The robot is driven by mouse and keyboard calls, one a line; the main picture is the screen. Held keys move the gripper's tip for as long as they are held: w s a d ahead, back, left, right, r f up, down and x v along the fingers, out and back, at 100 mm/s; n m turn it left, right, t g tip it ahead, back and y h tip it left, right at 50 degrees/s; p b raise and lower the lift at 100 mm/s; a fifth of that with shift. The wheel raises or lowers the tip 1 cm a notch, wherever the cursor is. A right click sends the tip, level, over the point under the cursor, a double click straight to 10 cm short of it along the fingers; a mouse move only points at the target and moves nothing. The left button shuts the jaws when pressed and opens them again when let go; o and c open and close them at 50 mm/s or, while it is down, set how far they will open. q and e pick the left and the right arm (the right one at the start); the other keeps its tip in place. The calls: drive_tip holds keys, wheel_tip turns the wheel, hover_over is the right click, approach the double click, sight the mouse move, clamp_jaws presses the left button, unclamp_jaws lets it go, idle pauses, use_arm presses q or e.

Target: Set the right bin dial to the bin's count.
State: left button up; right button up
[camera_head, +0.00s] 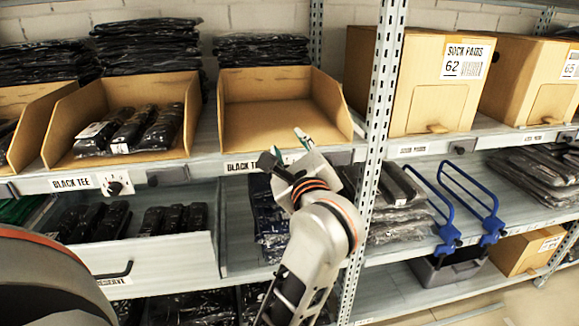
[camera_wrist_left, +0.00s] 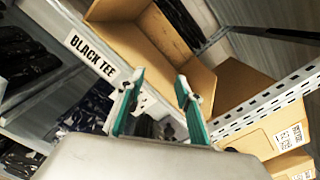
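The right bin (camera_head: 265,122) is an open cardboard bin on the upper shelf and looks empty. It also shows in the left wrist view (camera_wrist_left: 150,45). Its BLACK TEE label (camera_head: 241,165) is on the shelf edge below it. The right bin dial is hidden behind my gripper in the head view. In the left wrist view, a small pale part (camera_wrist_left: 145,102) shows between the fingers, possibly the dial; its setting cannot be read. My left gripper (camera_head: 287,149) is open at the shelf edge, right of the label, with green-padded fingers apart (camera_wrist_left: 159,82). My right gripper is not in view.
The left bin (camera_head: 172,92) holds three black packages; its label and dial (camera_head: 115,183) are below. A perforated shelf post (camera_head: 379,110) stands right of my gripper. Closed cardboard boxes (camera_head: 418,85) lie beyond it. An open drawer (camera_head: 160,255) is lower left.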

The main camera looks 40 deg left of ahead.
use_arm(q)
wheel_tip(320, 180, up, 3)
drive_tip(key=shift+f, duration=0.15)
idle(0.5)
